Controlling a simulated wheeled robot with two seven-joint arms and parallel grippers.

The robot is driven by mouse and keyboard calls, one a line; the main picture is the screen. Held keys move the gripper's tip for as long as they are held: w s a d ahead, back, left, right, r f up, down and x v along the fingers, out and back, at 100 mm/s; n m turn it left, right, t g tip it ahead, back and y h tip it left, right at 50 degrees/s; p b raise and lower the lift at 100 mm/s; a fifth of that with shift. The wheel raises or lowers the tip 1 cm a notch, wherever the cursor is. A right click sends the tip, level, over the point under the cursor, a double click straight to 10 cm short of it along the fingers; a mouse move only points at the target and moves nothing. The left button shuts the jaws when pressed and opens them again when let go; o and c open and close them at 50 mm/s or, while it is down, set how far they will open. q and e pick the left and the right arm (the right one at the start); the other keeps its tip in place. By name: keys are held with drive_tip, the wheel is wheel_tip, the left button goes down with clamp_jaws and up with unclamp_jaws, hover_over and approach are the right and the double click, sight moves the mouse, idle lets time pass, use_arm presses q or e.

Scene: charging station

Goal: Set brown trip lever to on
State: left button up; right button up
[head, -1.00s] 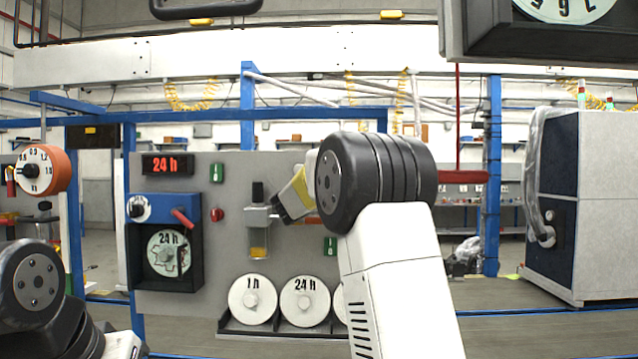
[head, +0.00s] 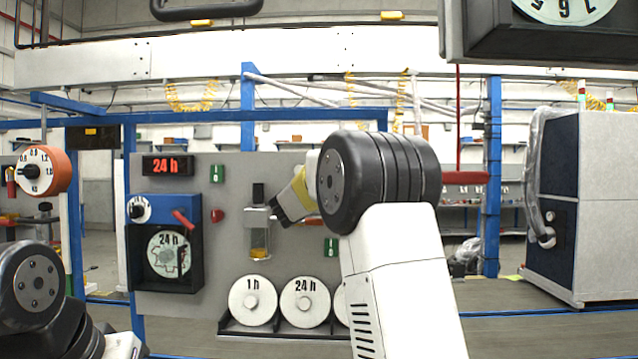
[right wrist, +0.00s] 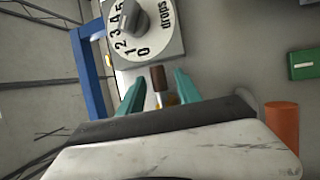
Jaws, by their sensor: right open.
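A small brown lever (right wrist: 158,77) shows in the right wrist view between the two teal fingertips, with an amber part (right wrist: 174,99) just below it. My right gripper (right wrist: 157,90) is open around it; I cannot tell whether a finger touches it. In the head view a dark upright piece (head: 258,193) stands above a small glass cup with amber liquid (head: 259,240) on the grey panel. The right gripper (head: 279,218) is just right of that cup, partly hidden by my own wrist. My left gripper is not in view; only its arm shows at lower left.
A white "drops" dial (right wrist: 140,28) lies above the fingers in the wrist view, and an orange cylinder (right wrist: 282,127) at right. The panel (head: 230,200) carries a blue box (head: 150,208) at left and white discs (head: 253,300) below. A clock (head: 560,40) hangs upper right.

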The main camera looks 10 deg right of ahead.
drive_tip(key=v, duration=0.7)
drive_tip(key=shift+d, duration=0.1)
drive_tip(key=s+d+f+m+g+y, duration=0.3)
drive_tip(key=s+d+f+g, duration=0.1)
drive_tip(key=s+f, duration=0.45)
drive_tip(key=s+d+f+m+g+y, duration=0.25)
drive_tip(key=s+d+f+g, duration=0.2)
drive_tip(key=s+f, duration=0.45)
drive_tip(key=s+a+f+m+y, duration=0.1)
drive_tip(key=s+a+f+y, duration=0.3)
drive_tip(key=s+a, duration=0.3)
drive_tip(key=s+a+f+m+y, duration=0.2)
drive_tip(key=s+a+y, duration=0.3)
drive_tip(key=s, duration=0.8)
drive_tip(key=a+f+g, duration=0.1)
drive_tip(key=a, duration=0.2)
drive_tip(key=shift+f, duration=0.4)
